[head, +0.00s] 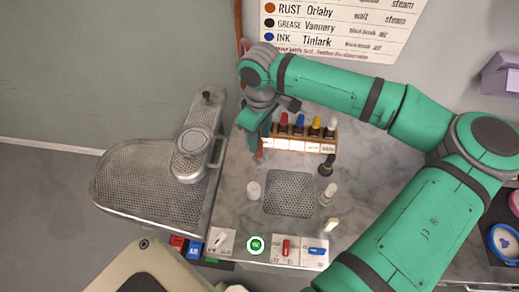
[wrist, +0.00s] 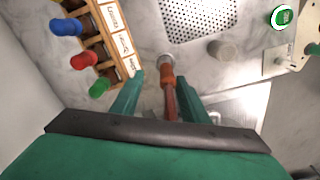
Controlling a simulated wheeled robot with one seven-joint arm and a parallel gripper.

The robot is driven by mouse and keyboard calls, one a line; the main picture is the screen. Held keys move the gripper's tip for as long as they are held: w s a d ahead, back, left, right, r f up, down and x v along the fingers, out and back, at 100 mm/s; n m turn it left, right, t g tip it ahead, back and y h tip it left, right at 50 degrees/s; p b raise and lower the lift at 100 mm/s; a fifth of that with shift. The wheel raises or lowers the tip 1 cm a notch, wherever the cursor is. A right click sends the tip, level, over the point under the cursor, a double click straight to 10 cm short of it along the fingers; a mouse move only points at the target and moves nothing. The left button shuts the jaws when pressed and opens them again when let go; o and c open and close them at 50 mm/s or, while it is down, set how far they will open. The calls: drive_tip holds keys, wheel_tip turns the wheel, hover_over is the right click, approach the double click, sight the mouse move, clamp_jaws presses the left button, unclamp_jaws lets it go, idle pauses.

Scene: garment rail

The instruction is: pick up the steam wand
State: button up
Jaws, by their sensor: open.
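The steam wand (wrist: 168,88) has a rust-orange body with a pale grey end. In the wrist view it lies between the two green fingers of my gripper (wrist: 158,97). The fingers are open, with a gap visible on both sides of it. In the head view my gripper (head: 262,138) points down over the back left of the marble counter, left of the bottle rack. Only a small orange piece of the wand (head: 259,149) shows there below the fingers. The rest is hidden by my gripper.
A wooden rack (head: 296,145) of colour-capped bottles stands close to the right of my gripper. A perforated plate (head: 290,193) lies nearer the front, with small bottles around it. A perforated metal pressing board (head: 140,185) is at left. The wall is close behind.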

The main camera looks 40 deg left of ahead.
sight(258, 159)
drive_tip(key=shift+d+f, duration=0.2)
drive_tip(key=shift+f, duration=0.2)
drive_tip(key=shift+s+f, duration=0.2)
drive_tip(key=shift+f, duration=0.5)
drive_tip(key=shift+s+f, duration=0.25)
drive_tip(key=shift+f, duration=0.5)
drive_tip(key=shift+s+f, duration=0.2)
drive_tip(key=shift+f, duration=0.5)
drive_tip(key=shift+w+d, duration=0.1)
drive_tip(key=shift+w, duration=0.05)
clamp_jaws()
